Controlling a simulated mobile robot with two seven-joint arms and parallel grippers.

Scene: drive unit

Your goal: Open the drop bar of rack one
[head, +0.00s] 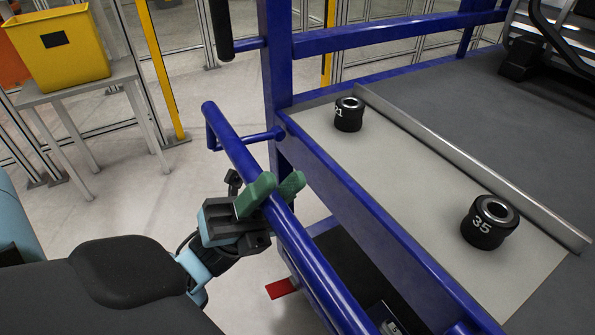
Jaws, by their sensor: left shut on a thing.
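A blue tubular bar (304,252) runs along the near side of the blue rack (372,205). It stands a little out from the rack's side beam, with a short blue arm joining it near its far end. My left gripper (268,190) has its green fingers around the bar at about its middle and is shut on it. My right gripper is not in view. The lower end of the bar leaves the picture at the bottom.
Two black cylinders, marked 21 (349,114) and 35 (489,222), stand on the rack's light shelf beside a metal rail (470,164). A yellow bin (62,48) sits on a grey table at upper left. Open floor lies left of the rack.

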